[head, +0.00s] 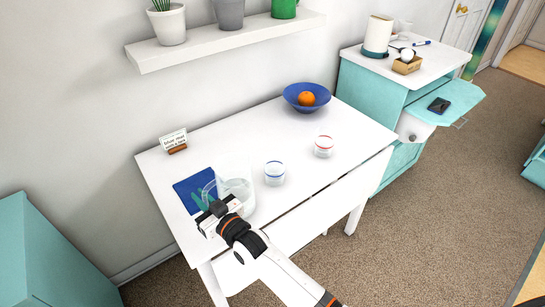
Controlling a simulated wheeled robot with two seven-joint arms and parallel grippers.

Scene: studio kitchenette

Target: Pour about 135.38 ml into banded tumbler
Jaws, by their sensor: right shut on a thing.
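A clear pitcher (238,177) is upright at the left part of the white table (225,140), beside the blue mat (190,184). Liquid seems to show inside it. My right gripper (208,203) is shut on the pitcher at its near left side, and partly hides it. I cannot tell whether the pitcher's base touches the table. A clear tumbler with a blue band (274,173) stands just right of the pitcher. Another clear tumbler with a red band (323,146) stands farther right. Both are upright and look empty. My left gripper is not in view.
A blue bowl (292,93) with an orange (307,98) stands at the back of the table. A small card sign (174,140) stands at the back left. A wall shelf (225,40) with pots hangs above. The table's right front is clear.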

